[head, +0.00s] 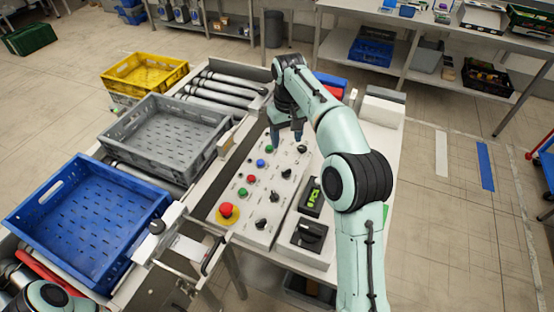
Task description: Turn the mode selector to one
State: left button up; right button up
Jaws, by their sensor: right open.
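A light grey control panel (235,208) slopes across the middle of the head view. A row of small black selector knobs runs along its right side, including a far knob (302,149), a middle knob (286,173) and a near knob (261,223). Labels are too small to read, so I cannot tell which knob is the mode selector or where it points. A larger black rotary switch (309,235) sits on a separate box to the right. My right gripper (286,146) is open and empty, fingers pointing down over the panel's far end. My left gripper is out of view.
The panel also carries a red emergency button (226,210) on yellow and several coloured buttons. Blue (62,238), grey (195,160) and yellow (178,72) crates line the conveyor at left. Open floor lies right.

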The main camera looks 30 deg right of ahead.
aim_at(287, 170)
jog(key=f, duration=1.3)
jog(key=shift+s+d, duration=0.1)
jog(key=shift+s, duration=0.2)
jog(key=c, duration=1)
